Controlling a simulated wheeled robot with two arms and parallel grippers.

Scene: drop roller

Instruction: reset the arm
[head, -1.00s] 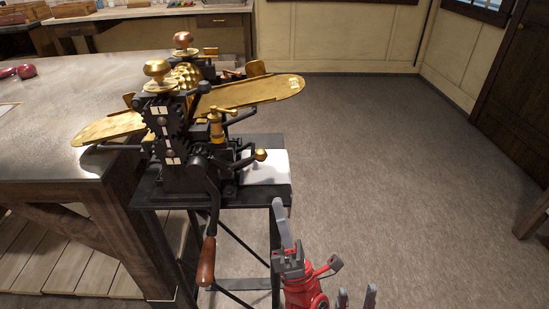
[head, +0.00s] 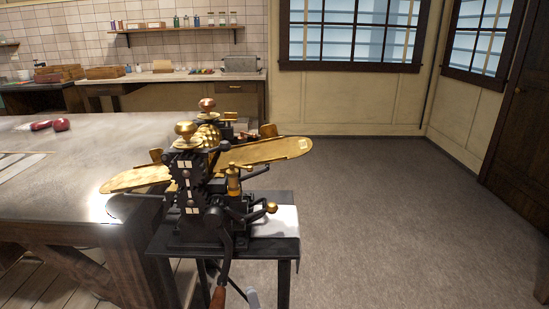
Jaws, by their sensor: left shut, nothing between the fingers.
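The drop roller (head: 190,190) is a black machine with gears, brass knobs and a brass plate running through it. It stands on a small black stand (head: 283,250) beside the big table. Its crank hangs down at the front, with a wooden handle (head: 218,297) at the bottom edge. My right gripper is out of view.
The grey-topped table (head: 60,190) fills the left, with red objects (head: 60,125) on it. A workbench (head: 190,78) with boxes stands at the back wall, below a shelf (head: 180,29) of bottles. The floor (head: 400,220) to the right is clear.

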